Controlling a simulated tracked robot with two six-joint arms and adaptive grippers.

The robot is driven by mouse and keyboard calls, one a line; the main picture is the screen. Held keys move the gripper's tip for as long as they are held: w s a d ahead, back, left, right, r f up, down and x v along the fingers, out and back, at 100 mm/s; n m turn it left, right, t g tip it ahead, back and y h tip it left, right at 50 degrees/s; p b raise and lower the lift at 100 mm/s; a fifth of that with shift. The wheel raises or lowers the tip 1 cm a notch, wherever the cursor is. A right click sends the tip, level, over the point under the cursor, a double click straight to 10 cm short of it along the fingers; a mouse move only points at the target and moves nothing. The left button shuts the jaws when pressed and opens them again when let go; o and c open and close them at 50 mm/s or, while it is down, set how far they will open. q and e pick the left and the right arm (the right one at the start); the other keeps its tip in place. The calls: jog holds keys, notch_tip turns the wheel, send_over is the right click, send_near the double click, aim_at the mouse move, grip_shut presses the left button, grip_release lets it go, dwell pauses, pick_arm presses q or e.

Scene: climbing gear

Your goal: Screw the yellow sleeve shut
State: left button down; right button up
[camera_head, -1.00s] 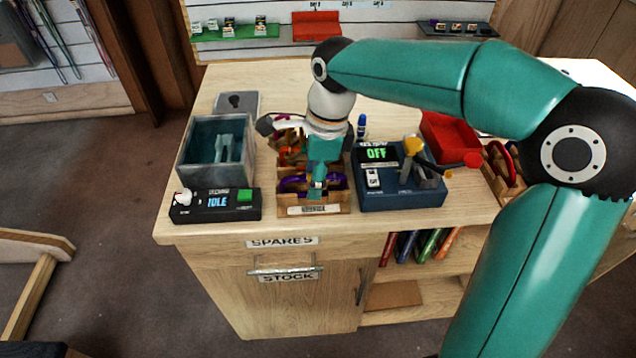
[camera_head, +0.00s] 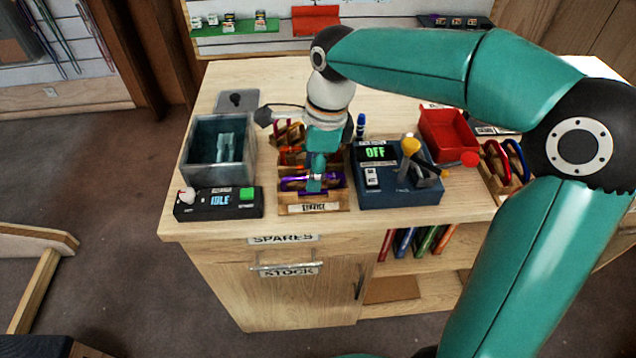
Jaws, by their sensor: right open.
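My right gripper (camera_head: 315,184) points straight down into the wooden tray labelled SERVICE (camera_head: 313,208). It is open, and its fingertips are at a purple carabiner (camera_head: 295,184) lying across the front of the tray. I cannot tell whether they touch it. More carabiners, orange and dark red, lie farther back in the tray, partly hidden by the gripper. I cannot make out a yellow sleeve on any of them; the gripper covers part of the purple one. My left gripper is not in view.
A blue-grey tester reading OFF (camera_head: 398,190) with a yellow-knobbed lever stands right of the tray. A grey open tank (camera_head: 186,165) and a black IDLE panel (camera_head: 219,203) stand left. A red bin (camera_head: 447,150) and a carabiner rack (camera_head: 512,185) are at the right.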

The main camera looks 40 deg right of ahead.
jog(key=shift+s+a, duration=0.3)
jog(key=shift+s, duration=0.15)
jog(key=shift+f, duration=0.15)
jog(key=shift+f+b, duration=1.2)
jog(key=shift+f, duration=0.1)
jog(key=shift+w+d+r+p, duration=0.1)
jog(key=shift+w+d+p, duration=0.1)
jog(key=shift+w+p, duration=0.1)
jog(key=shift+w+d, duration=0.2)
jog(key=shift+w, duration=0.15)
